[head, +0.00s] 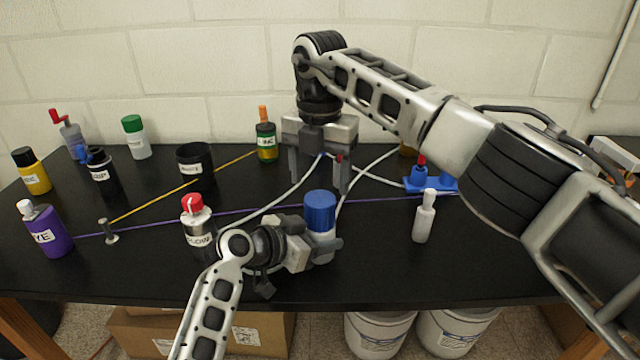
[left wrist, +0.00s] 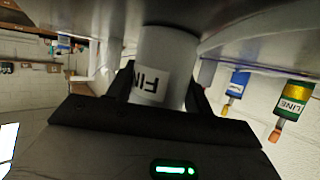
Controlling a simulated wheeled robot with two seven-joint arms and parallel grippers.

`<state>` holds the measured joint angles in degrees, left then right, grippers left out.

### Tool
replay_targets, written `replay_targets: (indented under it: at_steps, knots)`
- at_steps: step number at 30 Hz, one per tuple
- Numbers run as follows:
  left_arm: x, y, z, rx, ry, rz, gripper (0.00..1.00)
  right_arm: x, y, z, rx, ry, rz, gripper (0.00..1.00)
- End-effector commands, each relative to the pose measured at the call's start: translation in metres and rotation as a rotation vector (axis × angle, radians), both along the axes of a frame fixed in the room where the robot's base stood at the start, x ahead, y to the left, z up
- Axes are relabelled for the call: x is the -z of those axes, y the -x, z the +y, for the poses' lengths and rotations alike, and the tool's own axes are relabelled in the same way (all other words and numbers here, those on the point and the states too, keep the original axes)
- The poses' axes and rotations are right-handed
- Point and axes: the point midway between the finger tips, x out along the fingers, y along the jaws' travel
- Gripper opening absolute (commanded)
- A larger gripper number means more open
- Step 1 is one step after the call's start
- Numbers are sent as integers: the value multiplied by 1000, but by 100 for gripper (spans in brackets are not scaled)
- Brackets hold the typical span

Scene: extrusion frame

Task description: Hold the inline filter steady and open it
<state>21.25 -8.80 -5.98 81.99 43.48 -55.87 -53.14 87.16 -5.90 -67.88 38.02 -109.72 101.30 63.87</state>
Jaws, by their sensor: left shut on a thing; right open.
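The inline filter stands upright near the front middle of the table, with a blue cap (head: 320,210) on a white body (head: 320,246). My left gripper (head: 322,252) is shut on the white body below the cap. In the left wrist view the body (left wrist: 170,55) sits between the fingers, its label partly readable as "FI". My right gripper (head: 318,186) points down, open, behind and above the blue cap in the picture. Its fingers are apart, with pale tubing showing between or behind them. I see no contact between it and the cap.
A small white bottle (head: 424,218) is to the right. Pale tubing (head: 285,195) and a purple cord (head: 150,224) cross the table. A green-labelled bottle (head: 266,142) stands behind.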

Motion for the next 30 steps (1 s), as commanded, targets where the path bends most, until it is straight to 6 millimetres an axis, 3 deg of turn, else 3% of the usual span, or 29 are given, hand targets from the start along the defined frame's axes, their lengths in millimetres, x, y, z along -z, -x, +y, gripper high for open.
replay_targets:
  at_steps: [15, 27, 30]
  knots:
    - [0, 0, 0, 0, 1, -1, 0, 70, 0, 0, 2, -1, 2, 69]
    - [0, 0, 0, 0, 1, -1, 0, 77, 0, 0, 1, 0, 0, 69]
    - [0, 0, 0, 0, 1, -1, 0, 77, 0, 0, 1, 0, 0, 41]
